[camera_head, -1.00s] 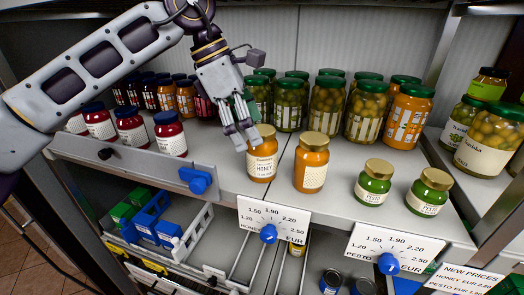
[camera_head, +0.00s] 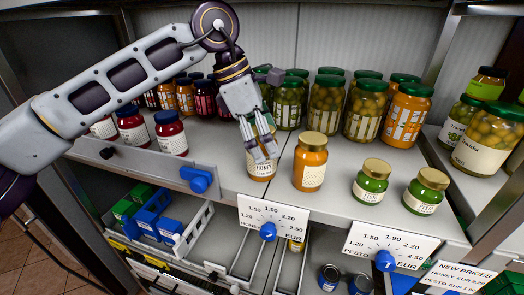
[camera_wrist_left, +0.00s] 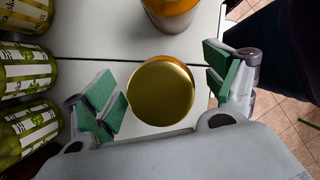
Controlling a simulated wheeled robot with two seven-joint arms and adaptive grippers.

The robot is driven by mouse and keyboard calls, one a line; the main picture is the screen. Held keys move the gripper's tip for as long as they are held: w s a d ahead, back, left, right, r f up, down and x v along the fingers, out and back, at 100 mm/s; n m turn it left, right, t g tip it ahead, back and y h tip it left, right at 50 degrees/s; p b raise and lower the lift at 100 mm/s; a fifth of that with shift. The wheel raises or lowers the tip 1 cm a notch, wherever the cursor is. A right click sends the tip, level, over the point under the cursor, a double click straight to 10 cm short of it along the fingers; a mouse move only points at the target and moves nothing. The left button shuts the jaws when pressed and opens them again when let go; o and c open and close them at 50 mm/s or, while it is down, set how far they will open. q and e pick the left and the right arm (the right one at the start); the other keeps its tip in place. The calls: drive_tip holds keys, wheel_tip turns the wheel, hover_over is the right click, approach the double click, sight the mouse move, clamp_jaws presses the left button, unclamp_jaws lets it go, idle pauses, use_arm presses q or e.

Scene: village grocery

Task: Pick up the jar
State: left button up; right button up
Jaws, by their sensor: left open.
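A honey jar (camera_head: 258,172) with a gold lid and a white label stands upright at the front of the shelf, partly hidden behind my left gripper (camera_head: 262,152). In the left wrist view its round gold lid (camera_wrist_left: 160,92) lies between the green-padded fingers of my left gripper (camera_wrist_left: 165,90). The fingers are open, one on each side of the lid, with gaps showing. A second jar, orange with a gold lid (camera_head: 311,163), stands just to the right; it also shows at the top of the left wrist view (camera_wrist_left: 171,14). My right gripper is out of view.
Two small green pesto jars (camera_head: 371,184) stand further right on the shelf. Several taller olive jars (camera_head: 325,107) stand behind. Red jars (camera_head: 171,135) stand to the left.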

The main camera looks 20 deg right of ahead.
use_arm(q)
drive_tip(key=shift+x, duration=1)
drive_tip(key=shift+c, duration=0.4)
drive_tip(key=c, duration=1.6)
drive_tip(key=shift+r, duration=0.2)
drive_tip(key=shift+r+b, duration=0.5)
drive_tip(key=shift+r, duration=1.05)
drive_tip(key=s+a+b, duration=0.1)
drive_tip(key=s+a, duration=0.2)
drive_tip(key=s, duration=0.2)
drive_tip(key=s+a+b, duration=0.2)
drive_tip(key=s+a, duration=0.1)
drive_tip(key=s, duration=0.2)
drive_tip(key=s+a+b, duration=0.2)
drive_tip(key=s+a, duration=0.2)
drive_tip(key=s, duration=0.1)
drive_tip(key=shift+w+f, duration=0.25)
drive_tip(key=shift+w, duration=0.05)
drive_tip(key=shift+w+f+p, duration=0.2)
drive_tip(key=shift+f+p, duration=0.05)
drive_tip(key=shift+p, duration=0.35)
